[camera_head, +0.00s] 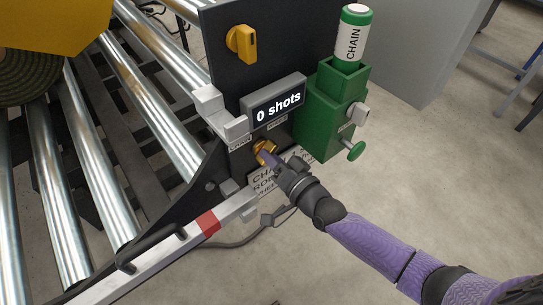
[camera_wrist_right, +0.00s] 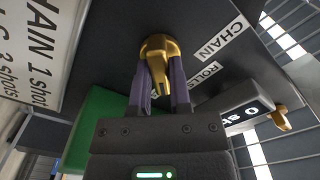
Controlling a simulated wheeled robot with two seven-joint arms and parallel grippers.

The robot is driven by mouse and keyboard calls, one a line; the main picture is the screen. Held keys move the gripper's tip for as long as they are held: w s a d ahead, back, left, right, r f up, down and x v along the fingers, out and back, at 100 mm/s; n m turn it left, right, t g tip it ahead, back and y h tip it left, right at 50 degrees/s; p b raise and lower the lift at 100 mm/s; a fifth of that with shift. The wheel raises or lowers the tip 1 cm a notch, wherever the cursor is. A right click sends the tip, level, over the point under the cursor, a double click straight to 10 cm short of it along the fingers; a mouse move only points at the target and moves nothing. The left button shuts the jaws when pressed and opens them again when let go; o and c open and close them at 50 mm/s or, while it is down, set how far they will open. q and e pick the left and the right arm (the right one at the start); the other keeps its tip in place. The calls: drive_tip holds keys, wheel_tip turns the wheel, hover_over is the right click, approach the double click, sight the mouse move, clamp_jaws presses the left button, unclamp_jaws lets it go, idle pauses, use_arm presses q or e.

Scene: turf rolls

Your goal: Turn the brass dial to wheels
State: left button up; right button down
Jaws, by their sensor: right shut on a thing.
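The brass dial (camera_head: 262,147) sits on the dark panel below the display, partly hidden by my right gripper. In the right wrist view the dial (camera_wrist_right: 158,46) has a round base and a pointer lying between the two purple fingers. My right gripper (camera_head: 270,157) is shut on it; it also shows in the right wrist view (camera_wrist_right: 163,88). The labels CHAIN (camera_wrist_right: 222,40) and ROLLS (camera_wrist_right: 205,74) are on the panel right of the dial in that view. I cannot read a wheels label by the dial. My left gripper is not in view.
A display (camera_head: 275,103) reads "0 shots". A yellow knob (camera_head: 242,44) is above it. A green holder (camera_head: 325,115) with a white-and-green CHAIN bottle (camera_head: 352,38) stands right. A white placard (camera_head: 262,183) lies behind my gripper. Metal rollers (camera_head: 110,170) fill the left.

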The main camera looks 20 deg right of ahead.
drive_tip(key=c, duration=0.6)
unclamp_jaws()
drive_tip(key=shift+o, duration=0.2)
drive_tip(key=p+v, duration=0.3)
drive_tip(key=v, duration=0.7)
